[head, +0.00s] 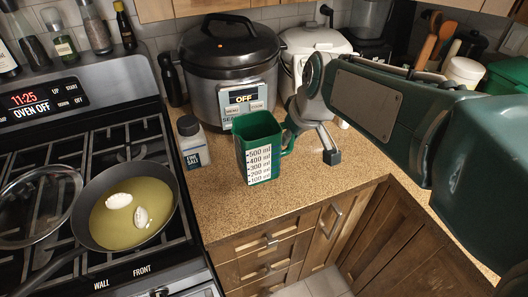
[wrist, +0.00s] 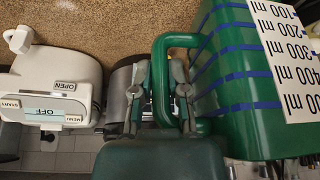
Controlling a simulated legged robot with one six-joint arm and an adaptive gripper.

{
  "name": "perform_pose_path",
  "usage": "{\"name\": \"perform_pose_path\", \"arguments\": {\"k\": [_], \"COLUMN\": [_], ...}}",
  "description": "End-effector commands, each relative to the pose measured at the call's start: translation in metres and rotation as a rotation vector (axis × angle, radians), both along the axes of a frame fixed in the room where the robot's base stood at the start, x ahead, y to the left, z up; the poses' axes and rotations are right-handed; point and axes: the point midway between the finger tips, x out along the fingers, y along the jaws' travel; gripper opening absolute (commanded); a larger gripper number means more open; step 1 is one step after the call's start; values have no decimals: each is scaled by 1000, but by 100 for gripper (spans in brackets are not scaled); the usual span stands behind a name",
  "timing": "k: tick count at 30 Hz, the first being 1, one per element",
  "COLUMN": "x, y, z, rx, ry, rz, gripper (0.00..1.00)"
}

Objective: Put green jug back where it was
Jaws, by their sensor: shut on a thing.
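The green jug (head: 253,130) is upright over the front part of the counter, with a white millilitre scale facing the head camera. I cannot tell whether its base touches the counter. My gripper (head: 306,122) is at its right side, shut on the handle. In the wrist view the jug (wrist: 228,85) fills the right side with blue bands and the scale showing, and my gripper (wrist: 161,88) has its fingers on either side of the green handle (wrist: 180,40).
A salt container (head: 192,145) stands just left of the jug. A dark cooker (head: 230,60) and a white cooker (head: 305,45) stand behind. A pan (head: 120,225) with two white pieces in yellow liquid is on the stove. Bare counter (head: 325,185) lies to the jug's right.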

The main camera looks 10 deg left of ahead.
Motion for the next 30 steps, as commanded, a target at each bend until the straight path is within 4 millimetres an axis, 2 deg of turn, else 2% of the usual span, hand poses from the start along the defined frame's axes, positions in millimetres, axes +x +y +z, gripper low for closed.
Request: {"name": "perform_pose_path", "arguments": {"k": [2,5,17,21,24,30], "x": [2,15,95,114,125,135], "y": [-3,-7,3,2,1,-2], "z": [0,-5,-45,-71,-83,-93], "rx": [3,5,-2,-3,0,3], "ry": [1,1,3,4,2,-1], "rz": [-1,-3,-2,-2,-1,-1], "gripper": [0,0,0,0,0,0]}}
